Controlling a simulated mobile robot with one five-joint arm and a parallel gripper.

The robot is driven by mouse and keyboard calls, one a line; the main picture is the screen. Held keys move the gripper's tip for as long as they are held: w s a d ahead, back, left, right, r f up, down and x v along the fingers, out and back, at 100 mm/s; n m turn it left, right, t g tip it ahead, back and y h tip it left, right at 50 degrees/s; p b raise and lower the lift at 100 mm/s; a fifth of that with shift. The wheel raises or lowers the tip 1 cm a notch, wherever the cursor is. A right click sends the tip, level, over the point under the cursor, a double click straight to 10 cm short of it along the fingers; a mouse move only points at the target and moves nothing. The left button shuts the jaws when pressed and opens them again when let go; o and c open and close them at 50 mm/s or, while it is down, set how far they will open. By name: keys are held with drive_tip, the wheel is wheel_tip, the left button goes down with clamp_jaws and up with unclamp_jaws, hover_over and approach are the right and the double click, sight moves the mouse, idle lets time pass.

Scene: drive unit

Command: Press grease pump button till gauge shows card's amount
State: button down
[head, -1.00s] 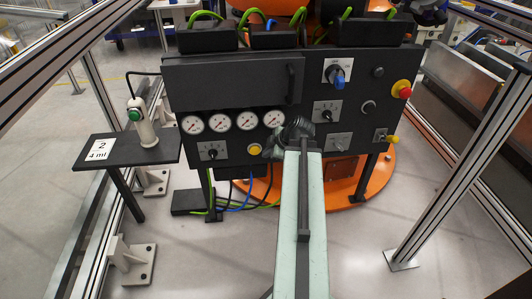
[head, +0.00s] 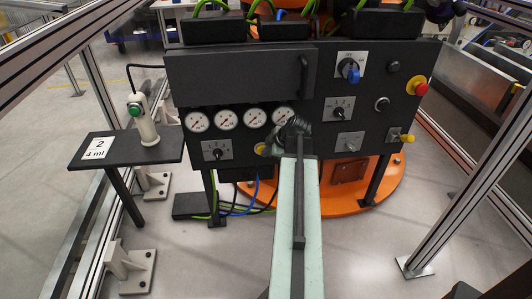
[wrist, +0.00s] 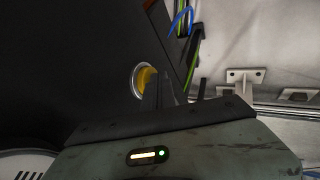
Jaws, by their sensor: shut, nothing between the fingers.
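A white card (head: 95,149) reading "2" and "4 ml" lies on a small dark shelf at left. Beside it stands a white cylindrical unit (head: 146,126) with a green round face. The dark panel has a row of white dial gauges (head: 225,120); their readings are too small to tell. Below them is a yellow button (head: 261,150), partly covered by my gripper (head: 284,136). The button in its pale ring also shows in the wrist view (wrist: 146,78). There my shut, empty gripper (wrist: 157,75) overlaps its right part; I cannot tell whether they touch.
The panel also carries a selector knob (head: 217,152), a blue knob (head: 352,72), a red button (head: 421,89) and a dark handle (head: 305,77). An aluminium frame post (head: 465,185) stands at right. Cables hang below the panel.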

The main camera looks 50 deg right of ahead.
drive_tip(key=shift+w+d+r, duration=0.1)
drive_tip(key=shift+w+d, duration=0.5)
drive_tip(key=shift+w, duration=0.15)
drive_tip(key=s+a+r+p, duration=0.3)
drive_tip(key=s+r+p, duration=0.4)
drive_tip(key=s+p, duration=0.1)
drive_tip(key=shift+s+r, duration=0.4)
drive_tip(key=shift+s, duration=0.35)
